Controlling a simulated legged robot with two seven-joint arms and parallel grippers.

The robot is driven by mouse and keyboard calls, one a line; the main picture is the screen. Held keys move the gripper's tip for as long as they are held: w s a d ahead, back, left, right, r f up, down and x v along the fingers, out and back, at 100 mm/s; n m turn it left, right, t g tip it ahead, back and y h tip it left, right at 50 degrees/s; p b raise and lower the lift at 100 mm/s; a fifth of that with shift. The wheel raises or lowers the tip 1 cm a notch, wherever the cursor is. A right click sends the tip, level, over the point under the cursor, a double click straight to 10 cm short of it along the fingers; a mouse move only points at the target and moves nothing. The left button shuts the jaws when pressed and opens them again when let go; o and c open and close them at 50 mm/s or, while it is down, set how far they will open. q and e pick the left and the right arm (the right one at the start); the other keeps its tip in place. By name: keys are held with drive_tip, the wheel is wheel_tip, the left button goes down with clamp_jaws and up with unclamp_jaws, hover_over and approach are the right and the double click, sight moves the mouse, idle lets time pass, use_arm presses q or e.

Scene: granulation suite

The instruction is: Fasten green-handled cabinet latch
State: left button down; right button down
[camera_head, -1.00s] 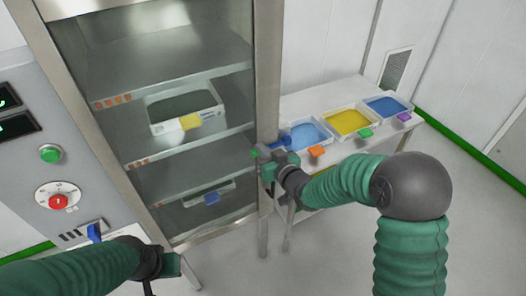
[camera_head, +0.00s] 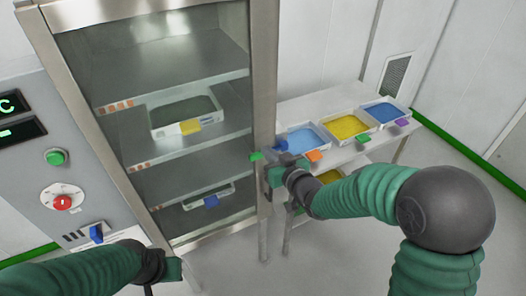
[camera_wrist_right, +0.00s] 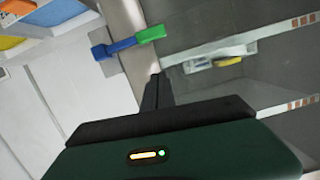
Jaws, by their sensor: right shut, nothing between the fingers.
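The cabinet (camera_head: 262,60) has a glass front in a metal frame, and it looks closed. Its latch lies across the right-hand upright of the frame. The latch has a green handle end (camera_head: 256,156) on the glass side and a blue part (camera_head: 281,144) on the outer side. Both the green end (camera_wrist_right: 151,33) and the blue part (camera_wrist_right: 113,48) show in the right wrist view. My right gripper (camera_head: 270,172) is shut and empty, just below the latch; its fingers (camera_wrist_right: 156,90) appear apart from it. My left gripper (camera_head: 174,268) is low at the left, its fingers unclear.
Trays of blue (camera_head: 303,138) and yellow (camera_head: 346,126) material stand on a white table (camera_head: 290,105) right of the cabinet, close behind my right arm. A control panel (camera_head: 88,190) with a green button, a red knob and a blue switch is at the left. Shelves inside the cabinet hold trays.

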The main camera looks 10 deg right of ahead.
drive_tip(key=v, duration=0.4)
drive_tip(key=shift+s+a+r, duration=0.1)
drive_tip(key=shift+s+a, duration=0.2)
drive_tip(key=shift+s, duration=0.05)
drive_tip(key=shift+w+d, duration=0.1)
drive_tip(key=shift+d, duration=0.15)
